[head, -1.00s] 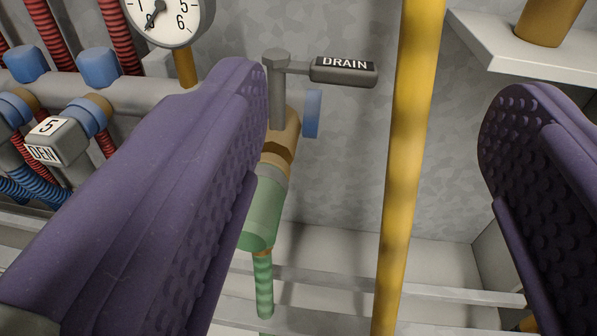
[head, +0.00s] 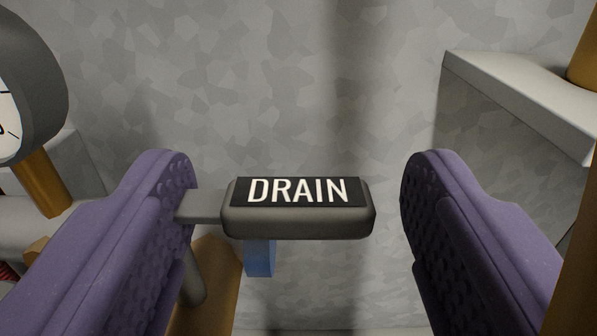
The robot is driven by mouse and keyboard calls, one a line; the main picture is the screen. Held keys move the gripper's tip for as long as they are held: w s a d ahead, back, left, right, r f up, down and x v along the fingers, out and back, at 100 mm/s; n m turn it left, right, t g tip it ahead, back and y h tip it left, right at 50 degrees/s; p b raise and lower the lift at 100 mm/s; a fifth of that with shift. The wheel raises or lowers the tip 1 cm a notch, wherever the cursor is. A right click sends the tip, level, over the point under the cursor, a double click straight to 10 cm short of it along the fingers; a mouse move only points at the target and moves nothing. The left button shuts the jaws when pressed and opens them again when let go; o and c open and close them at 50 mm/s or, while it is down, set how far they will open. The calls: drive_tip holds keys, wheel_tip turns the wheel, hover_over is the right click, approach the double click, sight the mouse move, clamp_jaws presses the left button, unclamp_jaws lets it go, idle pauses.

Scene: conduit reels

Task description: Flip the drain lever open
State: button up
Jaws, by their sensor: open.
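The drain lever (head: 298,222) is a dark grey handle with a black "DRAIN" label, lying level across the middle of the head view. Its thin arm runs left and passes behind my left finger, where its pivot is hidden. My gripper (head: 298,205) is open, with one purple studded finger on each side of the handle. The right finger stands apart from the handle's free end. The left finger overlaps the lever's arm in the picture; I cannot tell whether they touch. Part of the brass valve body (head: 212,285) shows below.
A round gauge (head: 35,85) on a brass stem stands at the left edge. A pale shelf (head: 520,95) juts out at the right, with a yellow-brown post at the right edge. A blue part (head: 260,258) sits just under the handle. The grey wall behind is bare.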

sight(318, 235)
drive_tip(key=c, duration=1.1)
drive_tip(key=shift+o, duration=0.2)
